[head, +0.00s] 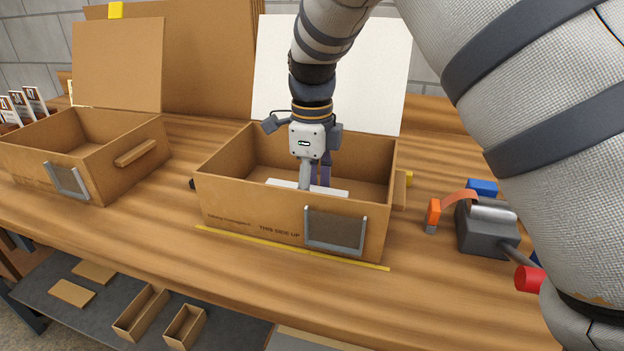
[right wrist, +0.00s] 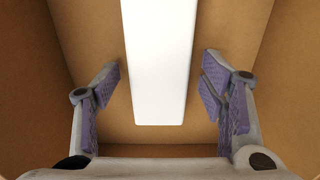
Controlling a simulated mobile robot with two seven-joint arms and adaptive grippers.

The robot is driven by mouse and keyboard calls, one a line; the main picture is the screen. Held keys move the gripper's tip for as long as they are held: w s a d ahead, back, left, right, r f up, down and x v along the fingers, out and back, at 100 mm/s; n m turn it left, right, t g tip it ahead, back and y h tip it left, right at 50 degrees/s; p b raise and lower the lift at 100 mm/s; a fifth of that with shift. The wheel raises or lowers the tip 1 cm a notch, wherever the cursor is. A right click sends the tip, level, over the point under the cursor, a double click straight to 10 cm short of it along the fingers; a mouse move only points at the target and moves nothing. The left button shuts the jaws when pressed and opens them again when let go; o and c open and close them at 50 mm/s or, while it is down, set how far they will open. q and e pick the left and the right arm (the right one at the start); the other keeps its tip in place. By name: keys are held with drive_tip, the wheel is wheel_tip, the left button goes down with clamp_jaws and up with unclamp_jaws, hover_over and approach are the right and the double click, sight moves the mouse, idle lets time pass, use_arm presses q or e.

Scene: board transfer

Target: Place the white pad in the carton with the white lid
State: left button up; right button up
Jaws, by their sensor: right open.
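The carton with the white lid (head: 245,204) stands open in the middle of the bench, its white lid (head: 385,90) raised behind it. The white pad (head: 335,191) lies inside this carton; only part of it shows over the front wall. In the right wrist view the white pad (right wrist: 155,65) is a long white strip between the carton walls. My right gripper (head: 312,182) reaches down into the carton. In the right wrist view its two purple-padded fingers (right wrist: 163,92) are spread apart, one on each side of the pad, with gaps to it. My left gripper is out of view.
Another open carton (head: 110,168) with a brown lid (head: 118,65) stands at the left. A grey tape dispenser (head: 486,228) with orange and red parts sits at the right. Yellow tape (head: 290,248) runs along the bench before the middle carton. Small cardboard boxes (head: 142,312) lie on a lower shelf.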

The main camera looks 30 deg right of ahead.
wheel_tip(320, 180, up, 12)
idle(0.6)
